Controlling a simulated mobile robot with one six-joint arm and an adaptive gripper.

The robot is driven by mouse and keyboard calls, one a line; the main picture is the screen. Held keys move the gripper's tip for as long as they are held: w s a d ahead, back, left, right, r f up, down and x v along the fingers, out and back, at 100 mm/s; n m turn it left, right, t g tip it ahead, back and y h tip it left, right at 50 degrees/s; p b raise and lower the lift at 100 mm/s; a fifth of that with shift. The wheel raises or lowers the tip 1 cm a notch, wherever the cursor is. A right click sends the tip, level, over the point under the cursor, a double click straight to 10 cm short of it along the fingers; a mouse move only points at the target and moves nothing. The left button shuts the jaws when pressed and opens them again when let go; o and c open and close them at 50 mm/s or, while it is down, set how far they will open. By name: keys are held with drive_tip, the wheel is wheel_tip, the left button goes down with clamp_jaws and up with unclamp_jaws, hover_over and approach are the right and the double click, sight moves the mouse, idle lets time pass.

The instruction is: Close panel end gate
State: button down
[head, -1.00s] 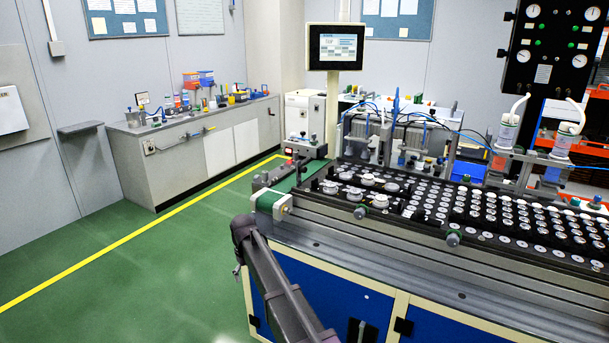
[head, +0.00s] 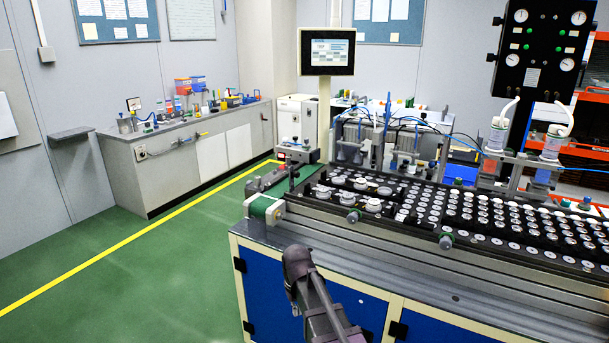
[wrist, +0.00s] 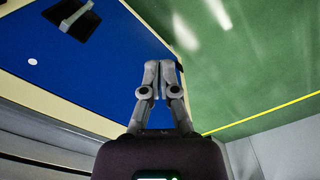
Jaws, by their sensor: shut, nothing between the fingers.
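My gripper (wrist: 160,68) is shut and empty in the wrist view, its two fingers close together. Behind the fingers is a blue panel (wrist: 110,75) with a pale frame, on the front of the bench. I cannot tell whether the fingers touch it. In the head view the bench's left end has a green belt end (head: 262,206) and a small grey fixture on a post (head: 293,160). I cannot tell which part is the end gate, or whether it is open. The fingers are not clear in the head view, where my dark arm stands before the bench front.
The bench top carries a black tray (head: 470,250) with many round parts. Blue cabinet doors (head: 258,285) with black fittings line its front. Green floor (head: 130,270) with a yellow line is clear at the left. A grey side counter (head: 190,160) stands against the wall.

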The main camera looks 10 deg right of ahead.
drive_tip(key=s+d+m, duration=0.2)
drive_tip(key=s+d, duration=0.5)
drive_tip(key=s, duration=0.4)
drive_tip(key=shift+s, duration=0.15)
drive_tip(key=shift+d, duration=0.1)
